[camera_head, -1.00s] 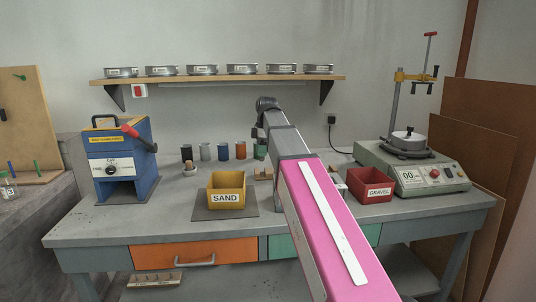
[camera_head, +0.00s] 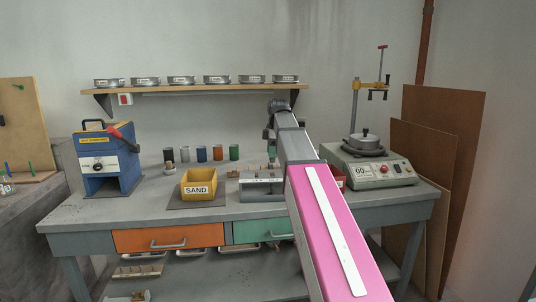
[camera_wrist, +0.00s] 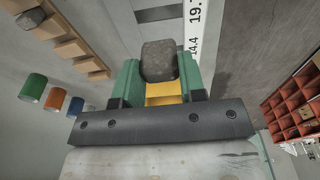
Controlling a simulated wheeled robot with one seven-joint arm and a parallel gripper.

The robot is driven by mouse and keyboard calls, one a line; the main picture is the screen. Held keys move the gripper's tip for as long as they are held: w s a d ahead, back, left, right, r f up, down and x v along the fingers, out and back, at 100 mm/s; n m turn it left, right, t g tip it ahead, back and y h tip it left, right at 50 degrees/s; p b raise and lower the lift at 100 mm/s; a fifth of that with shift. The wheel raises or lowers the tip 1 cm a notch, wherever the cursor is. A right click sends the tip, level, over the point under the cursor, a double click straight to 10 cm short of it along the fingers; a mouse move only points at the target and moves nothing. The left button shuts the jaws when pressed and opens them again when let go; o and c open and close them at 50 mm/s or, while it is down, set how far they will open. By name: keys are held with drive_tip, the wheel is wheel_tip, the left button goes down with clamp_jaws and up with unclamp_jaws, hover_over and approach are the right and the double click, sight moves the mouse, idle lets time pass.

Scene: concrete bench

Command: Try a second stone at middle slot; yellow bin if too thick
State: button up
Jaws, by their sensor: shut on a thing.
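My gripper (camera_wrist: 160,80) has green fingers and is shut on a dark grey, rough stone (camera_wrist: 159,60). In the head view, my gripper is small and partly hidden behind my arm, above the back of the bench. The stone appears apart from the gauge. The yellow bin (camera_head: 199,191), labelled SAND, stands left of the gauge.
A wooden holder with stones (camera_wrist: 65,40) lies at the wrist view's upper left. Several coloured cups (camera_head: 202,154) stand behind the yellow bin. A red bin (camera_head: 339,178) is mostly hidden by my arm.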

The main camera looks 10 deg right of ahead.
drive_tip(key=shift+f, duration=2.4)
drive_tip(key=shift+f, duration=0.75)
idle(0.5)
idle(0.4)
drive_tip(key=shift+r, duration=3.5)
drive_tip(key=shift+a, duration=0.1)
